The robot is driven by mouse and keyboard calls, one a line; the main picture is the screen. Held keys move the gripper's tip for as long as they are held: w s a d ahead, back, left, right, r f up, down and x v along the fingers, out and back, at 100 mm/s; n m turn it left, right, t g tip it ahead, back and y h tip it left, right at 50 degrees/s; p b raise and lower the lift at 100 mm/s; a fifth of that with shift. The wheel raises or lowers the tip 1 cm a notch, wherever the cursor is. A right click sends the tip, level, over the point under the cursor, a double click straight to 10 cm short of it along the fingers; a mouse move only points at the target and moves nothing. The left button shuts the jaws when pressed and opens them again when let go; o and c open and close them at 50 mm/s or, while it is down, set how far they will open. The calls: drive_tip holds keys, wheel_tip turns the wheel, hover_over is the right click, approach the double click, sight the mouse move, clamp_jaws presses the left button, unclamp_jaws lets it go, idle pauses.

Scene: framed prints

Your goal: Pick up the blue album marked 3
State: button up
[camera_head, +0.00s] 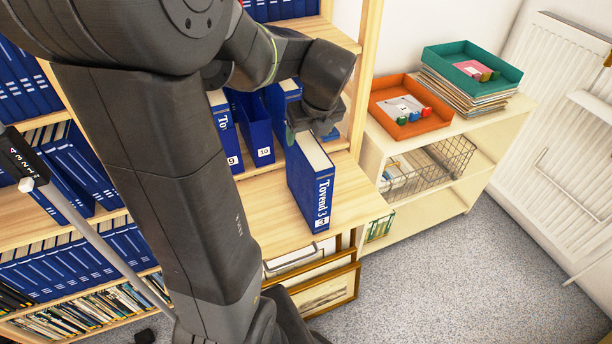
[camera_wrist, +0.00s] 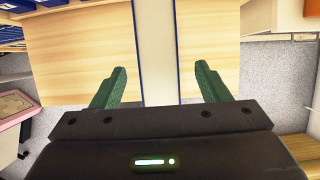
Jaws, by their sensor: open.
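The blue album marked 3 (camera_head: 308,193) stands upright on the wooden shelf top, its spine reading "Tovend 3" facing the camera. My gripper (camera_head: 307,128) is at the album's rear upper end, and my wrist hides part of it. In the wrist view the album's pale page edge (camera_wrist: 156,45) with thin blue covers runs between the two green fingers of my open gripper (camera_wrist: 160,70). I cannot tell how far down the fingers reach.
Blue albums marked 9 (camera_head: 229,145) and 10 (camera_head: 258,135) stand behind, to the left. The wooden surface (camera_head: 350,205) right of the album is bare. An orange tray (camera_head: 388,132) and a green tray (camera_head: 452,58) sit on the pale shelf at right. Framed prints (camera_head: 325,290) lean below.

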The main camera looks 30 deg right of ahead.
sight(308, 142)
drive_tip(key=shift+s+x, duration=0.15)
drive_tip(key=shift+x, duration=1.3)
drive_tip(key=shift+s+x, duration=0.2)
drive_tip(key=shift+x, duration=1.25)
drive_tip(key=shift+a+f, duration=0.1)
drive_tip(key=shift+f, duration=0.3)
drive_tip(key=shift+c, duration=0.2)
clamp_jaws()
